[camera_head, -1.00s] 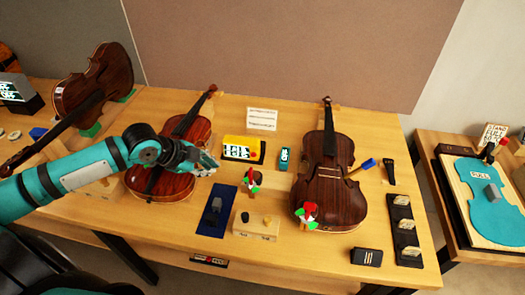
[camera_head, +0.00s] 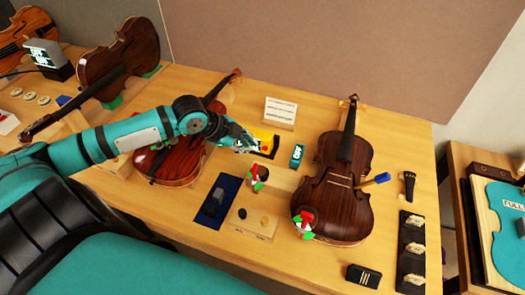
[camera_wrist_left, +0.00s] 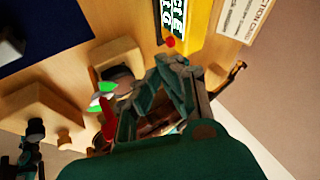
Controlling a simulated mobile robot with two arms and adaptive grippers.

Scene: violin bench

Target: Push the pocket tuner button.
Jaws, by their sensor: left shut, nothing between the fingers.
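The yellow pocket tuner (camera_head: 267,134) lies on the bench between the two upright-facing violins. My right gripper is not in view.
A violin (camera_head: 168,160) lies under my left arm, and another (camera_head: 335,190) lies to the right. A small dark green device (camera_head: 298,156), a paper card (camera_head: 281,112), a red-green figure (camera_head: 256,178) and a wooden block (camera_head: 251,224) stand near the tuner.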

